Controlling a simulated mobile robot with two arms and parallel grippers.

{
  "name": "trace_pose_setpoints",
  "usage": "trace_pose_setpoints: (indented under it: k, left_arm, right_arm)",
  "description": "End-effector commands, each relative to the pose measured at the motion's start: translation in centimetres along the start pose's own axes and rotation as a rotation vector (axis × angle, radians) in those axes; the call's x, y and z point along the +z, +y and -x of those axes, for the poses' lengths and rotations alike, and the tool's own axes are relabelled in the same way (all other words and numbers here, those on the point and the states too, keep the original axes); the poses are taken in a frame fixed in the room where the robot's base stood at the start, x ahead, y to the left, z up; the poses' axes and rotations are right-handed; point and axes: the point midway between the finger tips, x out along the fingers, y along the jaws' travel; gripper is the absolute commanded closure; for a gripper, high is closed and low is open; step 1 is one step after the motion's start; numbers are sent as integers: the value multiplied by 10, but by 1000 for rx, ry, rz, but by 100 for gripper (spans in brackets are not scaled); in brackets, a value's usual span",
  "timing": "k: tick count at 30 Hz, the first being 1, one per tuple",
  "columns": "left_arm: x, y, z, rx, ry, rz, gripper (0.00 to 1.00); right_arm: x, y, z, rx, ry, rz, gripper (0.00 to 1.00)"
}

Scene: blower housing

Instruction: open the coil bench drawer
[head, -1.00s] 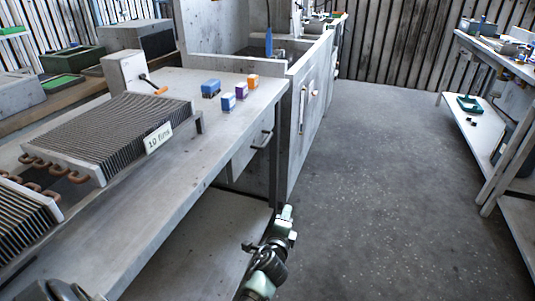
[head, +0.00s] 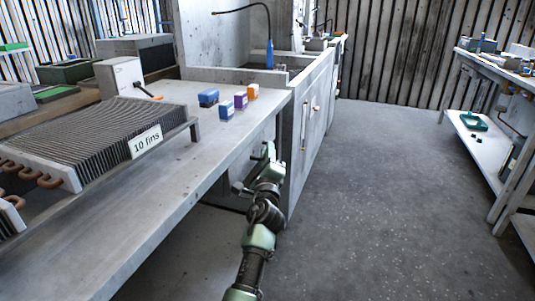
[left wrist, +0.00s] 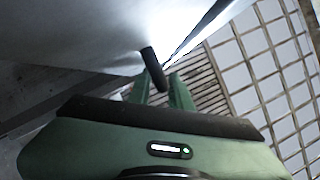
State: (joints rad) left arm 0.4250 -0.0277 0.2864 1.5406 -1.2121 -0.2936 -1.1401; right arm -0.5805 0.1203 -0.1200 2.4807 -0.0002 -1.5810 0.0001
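The coil bench (head: 185,195) is a long grey bench on the left in the head view. Its grey drawer (head: 226,184) sits under the top near the far end and looks closed, partly hidden by my arm. My left gripper (head: 268,152) is at the drawer front, just under the bench edge. In the left wrist view, the dark bar of the drawer handle (left wrist: 152,66) shows between the two green fingers (left wrist: 160,90), which look apart. Whether they touch the bar I cannot tell. My right gripper is not in view.
A finned coil labelled "10 fins" (head: 105,135) and several small coloured boxes (head: 240,99) stand on the bench. A grey sink unit (head: 310,110) adjoins the far end. The floor (head: 390,200) to the right is clear, up to a side table (head: 475,140).

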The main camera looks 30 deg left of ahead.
Motion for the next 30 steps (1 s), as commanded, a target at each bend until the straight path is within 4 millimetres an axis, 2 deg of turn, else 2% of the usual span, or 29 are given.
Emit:
trace_pose_setpoints:
  k: [9,11,12,30]
  left_arm:
    - [0,0,-4,1,1,1,80]
    - [0,0,-4,1,1,1,97]
    - [0,0,-4,1,1,1,100]
    - [-1,1,-3,1,1,1,100]
  right_arm:
    - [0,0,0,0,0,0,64]
    - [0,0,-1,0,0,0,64]
    - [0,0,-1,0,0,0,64]
    - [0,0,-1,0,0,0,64]
